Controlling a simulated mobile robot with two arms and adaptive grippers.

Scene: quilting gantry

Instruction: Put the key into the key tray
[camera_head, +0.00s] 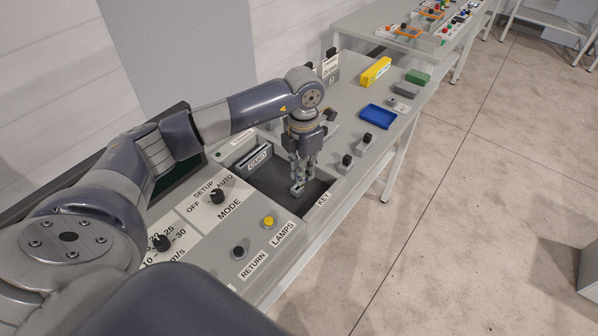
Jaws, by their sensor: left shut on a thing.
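My left gripper (298,187) points down over the dark recessed tray (271,183) beside the KEY label (323,199). It is shut on a small grey thing, which I take to be the key (297,192); the fingers hide most of it. The fingertips appear low in or just above the recess, but I cannot tell whether the key touches its floor. My right gripper is not in view.
A CARD holder (257,160) stands at the recess's left side. Knobs and a yellow button (268,222) are on the near panel. A blue tray (378,117), a yellow box (376,71) and a green block (418,77) lie farther along. Open floor is on the right.

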